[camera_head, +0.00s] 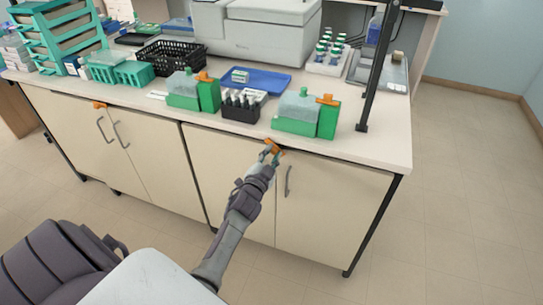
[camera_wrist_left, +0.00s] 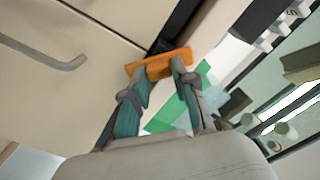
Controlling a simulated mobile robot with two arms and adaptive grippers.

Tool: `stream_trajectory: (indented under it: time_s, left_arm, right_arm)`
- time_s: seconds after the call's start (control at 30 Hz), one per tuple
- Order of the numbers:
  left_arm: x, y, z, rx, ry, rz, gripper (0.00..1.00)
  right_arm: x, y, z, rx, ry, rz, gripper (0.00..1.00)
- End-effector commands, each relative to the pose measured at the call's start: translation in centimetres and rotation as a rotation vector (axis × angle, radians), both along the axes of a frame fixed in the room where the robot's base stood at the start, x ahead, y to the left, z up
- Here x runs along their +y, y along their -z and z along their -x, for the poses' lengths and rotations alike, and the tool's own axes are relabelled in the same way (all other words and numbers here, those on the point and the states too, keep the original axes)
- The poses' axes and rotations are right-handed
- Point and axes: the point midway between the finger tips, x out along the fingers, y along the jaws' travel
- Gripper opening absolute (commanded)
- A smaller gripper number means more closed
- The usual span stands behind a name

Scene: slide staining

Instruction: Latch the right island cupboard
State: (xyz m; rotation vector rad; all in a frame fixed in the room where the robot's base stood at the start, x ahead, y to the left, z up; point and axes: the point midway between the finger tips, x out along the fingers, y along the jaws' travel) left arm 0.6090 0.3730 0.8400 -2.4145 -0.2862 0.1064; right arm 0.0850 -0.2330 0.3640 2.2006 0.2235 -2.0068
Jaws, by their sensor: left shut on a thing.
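The right island cupboard (camera_head: 334,215) has two closed cream doors under the white counter. Its orange latch (camera_head: 278,150) is at the top, where the doors meet; it also shows in the left wrist view (camera_wrist_left: 178,59). My left gripper (camera_head: 269,153) is shut on this latch, with teal fingers on either side of it in the left wrist view (camera_wrist_left: 160,75). The right door's grey handle (camera_head: 288,181) is just right of my left arm. The other door's handle is hidden behind the arm. My right gripper is not in view.
The left cupboard (camera_head: 75,125) has its own orange latch (camera_head: 99,105) and closed doors. Above my gripper, green boxes (camera_head: 293,125) and a dark bottle rack (camera_head: 240,112) stand near the counter's front edge. The floor (camera_head: 450,190) to the right is clear.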

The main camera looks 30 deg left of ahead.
Motion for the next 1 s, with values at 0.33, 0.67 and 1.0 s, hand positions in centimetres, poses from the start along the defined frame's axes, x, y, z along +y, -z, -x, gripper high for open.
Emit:
stream_trajectory:
  time_s: [0.33, 0.67, 1.0]
  left_arm:
    - [-0.1, 0.3, 0.0, 0.078, 0.001, -0.321, 0.00]
    - [-0.2, 0.4, 0.0, 0.146, 0.001, -0.603, 0.00]
    - [-0.2, 0.4, 0.0, 0.190, 0.002, -0.788, 0.00]
  right_arm:
    - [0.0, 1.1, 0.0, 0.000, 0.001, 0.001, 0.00]
    - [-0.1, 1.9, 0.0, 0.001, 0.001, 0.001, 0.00]
    - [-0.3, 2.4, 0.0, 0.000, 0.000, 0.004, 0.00]
